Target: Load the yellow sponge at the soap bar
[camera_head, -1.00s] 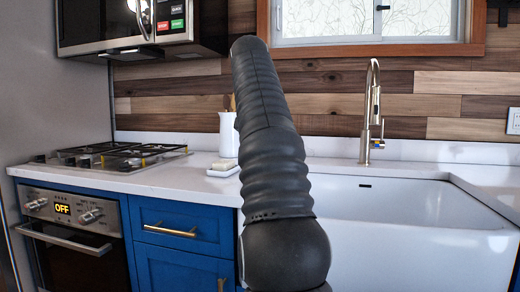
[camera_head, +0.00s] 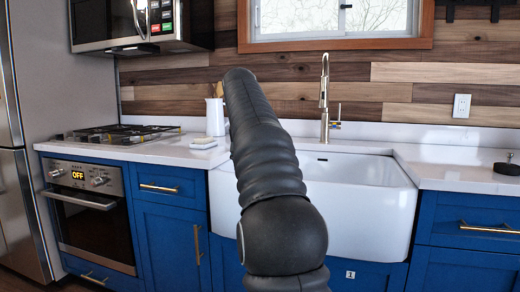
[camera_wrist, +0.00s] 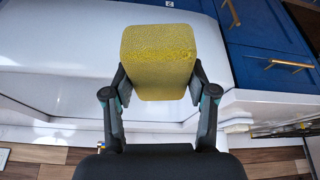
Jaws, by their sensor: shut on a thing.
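The yellow sponge (camera_wrist: 158,55) is a rounded block between the two fingers of my gripper (camera_wrist: 160,85) in the wrist view. My gripper is shut on it and holds it up in front of the sink. In the head view my dark arm hides the gripper and sponge. A small pale block that looks like the soap bar (camera_head: 203,140) sits on a light dish (camera_head: 203,146) on the counter, left of the sink. Pale stacked shapes at the right of the wrist view (camera_wrist: 236,121) may be the same bar and dish; I cannot tell.
A white sink (camera_head: 365,200) with a gold faucet (camera_head: 325,95) is set in the white counter. A white utensil crock (camera_head: 215,117) stands behind the soap. A gas hob (camera_head: 115,134) lies to its left. A dark round object (camera_head: 507,168) sits on the right counter.

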